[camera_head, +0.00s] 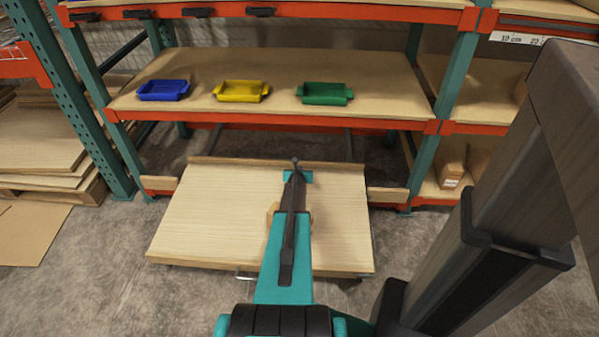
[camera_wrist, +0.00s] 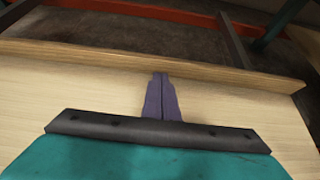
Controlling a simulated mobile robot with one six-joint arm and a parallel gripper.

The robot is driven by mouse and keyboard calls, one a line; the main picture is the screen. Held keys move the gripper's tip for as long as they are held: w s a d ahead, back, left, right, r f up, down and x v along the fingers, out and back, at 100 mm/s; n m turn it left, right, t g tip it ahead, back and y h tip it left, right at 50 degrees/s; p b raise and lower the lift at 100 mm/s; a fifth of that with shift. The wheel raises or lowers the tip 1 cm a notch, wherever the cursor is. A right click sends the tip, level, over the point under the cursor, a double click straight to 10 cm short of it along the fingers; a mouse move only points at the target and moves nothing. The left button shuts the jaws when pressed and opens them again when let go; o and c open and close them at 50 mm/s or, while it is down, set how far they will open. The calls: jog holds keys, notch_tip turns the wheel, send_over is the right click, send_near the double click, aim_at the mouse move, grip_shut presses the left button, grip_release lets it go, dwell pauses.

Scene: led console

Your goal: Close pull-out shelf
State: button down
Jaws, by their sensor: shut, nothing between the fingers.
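The pull-out shelf (camera_head: 205,210) is a pale wooden board. It sticks out from the bottom level of the orange and teal rack, with a raised wooden lip along its back edge. It also fills much of the wrist view (camera_wrist: 60,85), where the lip (camera_wrist: 130,58) runs across the upper part. My gripper (camera_wrist: 160,78) is shut and empty, its dark fingers together over the board and pointing toward the lip. I cannot tell whether the fingertips touch the board. In the head view my gripper (camera_head: 295,163) is near the lip, and my arm hides the middle of the shelf.
A blue tray (camera_head: 163,90), a yellow tray (camera_head: 240,91) and a green tray (camera_head: 324,93) stand on the rack level above. A teal upright (camera_head: 75,85) rises at the left. Cardboard boxes (camera_head: 450,165) sit at the right.

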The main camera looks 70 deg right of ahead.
jog(key=shift+w+d+p, duration=0.15)
jog(key=shift+d+p, duration=0.15)
jog(key=shift+d, duration=0.35)
jog(key=shift+w+d+p, duration=0.15)
jog(key=shift+d+p, duration=0.1)
jog(key=shift+d, duration=0.35)
